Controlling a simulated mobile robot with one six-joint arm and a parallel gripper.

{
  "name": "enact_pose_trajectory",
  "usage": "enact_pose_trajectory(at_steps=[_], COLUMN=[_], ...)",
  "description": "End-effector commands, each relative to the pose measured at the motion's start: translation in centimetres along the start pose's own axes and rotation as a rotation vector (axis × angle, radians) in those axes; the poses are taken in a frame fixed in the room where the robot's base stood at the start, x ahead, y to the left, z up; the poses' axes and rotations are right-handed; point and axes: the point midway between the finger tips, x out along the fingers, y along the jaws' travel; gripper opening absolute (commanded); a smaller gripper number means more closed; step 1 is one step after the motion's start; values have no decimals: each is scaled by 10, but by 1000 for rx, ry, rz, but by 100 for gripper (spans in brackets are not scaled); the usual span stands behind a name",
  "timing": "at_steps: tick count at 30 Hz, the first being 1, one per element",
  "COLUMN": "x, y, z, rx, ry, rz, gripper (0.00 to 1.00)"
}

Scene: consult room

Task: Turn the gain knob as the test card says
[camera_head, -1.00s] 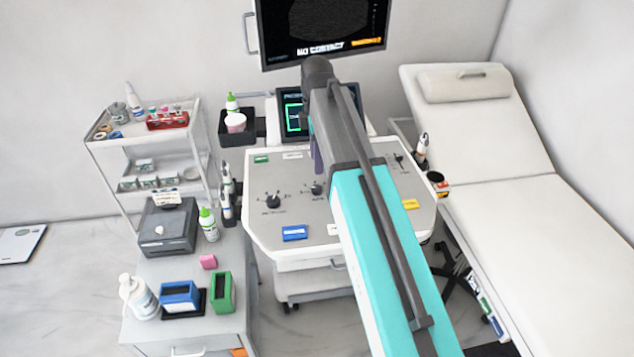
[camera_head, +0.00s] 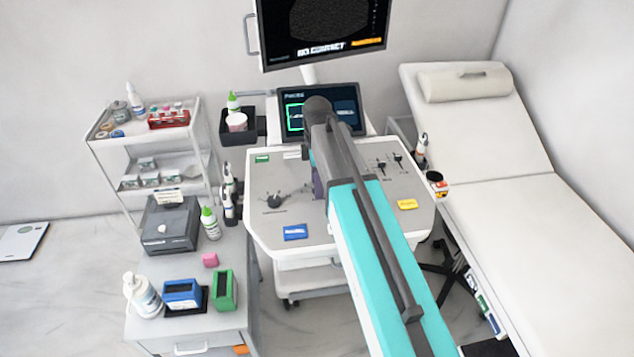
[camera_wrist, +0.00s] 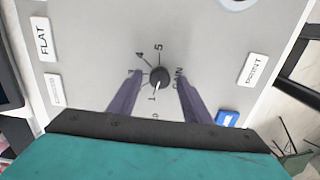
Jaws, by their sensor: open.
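The gain knob (camera_wrist: 159,77) is a small dark round knob on the grey panel, with a pale pointer mark toward the "1". Several numbers and the word "GAIN" are printed around it. My gripper (camera_wrist: 159,80) is open, with its two purple fingers on either side of the knob in the wrist view. I cannot tell whether they touch it. In the head view my gripper (camera_head: 318,186) is over the console panel (camera_head: 262,225), and my arm hides this knob. I cannot make out a readable test card.
Another dark knob (camera_head: 273,200) is to the left on the panel. Small controls (camera_head: 381,167) are at its right. The console screen (camera_head: 345,112) and monitor (camera_head: 325,30) stand behind.

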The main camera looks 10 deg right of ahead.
Motion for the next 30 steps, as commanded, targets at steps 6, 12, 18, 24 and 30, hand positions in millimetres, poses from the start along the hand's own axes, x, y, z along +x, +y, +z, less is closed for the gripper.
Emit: enact_pose_trajectory(at_steps=[6, 12, 18, 24, 30], x=[4, 4, 4, 4, 4], y=[0, 0, 0, 0, 0], z=[0, 0, 0, 1, 1], rx=[0, 0, 0, 4, 38], ry=[0, 0, 0, 0, 0], rz=[0, 0, -1, -1, -2], gripper=[45, 43, 9, 4, 4])
